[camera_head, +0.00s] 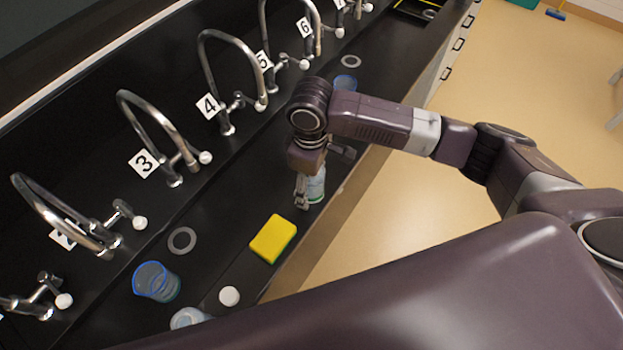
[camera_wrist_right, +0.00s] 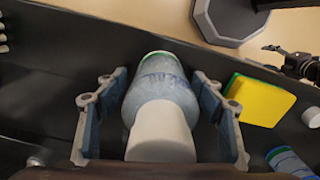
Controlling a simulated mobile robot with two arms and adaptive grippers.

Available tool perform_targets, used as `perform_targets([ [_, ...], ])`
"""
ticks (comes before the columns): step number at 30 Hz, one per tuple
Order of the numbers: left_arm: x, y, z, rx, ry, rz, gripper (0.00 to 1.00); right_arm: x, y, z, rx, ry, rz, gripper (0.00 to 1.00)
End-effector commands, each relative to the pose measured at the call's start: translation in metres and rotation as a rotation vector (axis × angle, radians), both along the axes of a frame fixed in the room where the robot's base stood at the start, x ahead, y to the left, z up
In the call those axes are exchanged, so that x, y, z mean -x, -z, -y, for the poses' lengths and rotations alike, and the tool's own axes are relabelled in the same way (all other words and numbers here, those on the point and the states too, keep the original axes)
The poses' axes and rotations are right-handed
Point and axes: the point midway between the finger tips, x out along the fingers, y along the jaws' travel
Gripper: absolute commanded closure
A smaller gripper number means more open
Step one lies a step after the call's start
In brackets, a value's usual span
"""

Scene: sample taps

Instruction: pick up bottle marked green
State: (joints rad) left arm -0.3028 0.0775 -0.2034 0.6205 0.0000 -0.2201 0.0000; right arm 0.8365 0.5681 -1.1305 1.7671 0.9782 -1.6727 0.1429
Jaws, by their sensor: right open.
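A bottle with a white cap and pale blue-grey body (camera_wrist_right: 160,85) stands between the fingers of my right gripper (camera_wrist_right: 162,112). A green band shows along its far edge in the right wrist view, with blurred dark writing on the body. The fingers are open on either side of it. In the head view the right gripper reaches down over the counter, and the bottle (camera_head: 316,186) shows partly behind a finger. A dark jointed part, which may be my left gripper (camera_wrist_right: 300,66), shows at the right edge of the wrist view; its jaws are unclear.
A yellow-green sponge (camera_head: 272,239) lies beside the bottle on the black counter (camera_head: 215,235). Another blue container (camera_head: 345,84) stands beyond. Numbered taps line the back.

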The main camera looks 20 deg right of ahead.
Motion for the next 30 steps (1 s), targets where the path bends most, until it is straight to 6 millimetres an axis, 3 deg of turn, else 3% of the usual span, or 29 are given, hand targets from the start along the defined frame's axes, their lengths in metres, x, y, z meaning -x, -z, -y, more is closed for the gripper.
perform_targets([
  [8,-0.0008,-0.0002,-0.0056,-0.007,-0.004,0.001,0.39,-0.0004,0.0030,-0.0002,0.000,0.000,0.001,0.39],
  [22,-0.0024,-0.0003,-0.0051,-0.006,-0.004,0.002,0.39,-0.0004,0.0025,-0.0003,-0.001,0.000,0.002,0.89],
  [30,-0.0025,0.0000,-0.0031,-0.003,-0.003,0.003,0.39,-0.0009,0.0007,-0.0005,-0.002,0.000,0.003,0.90],
])
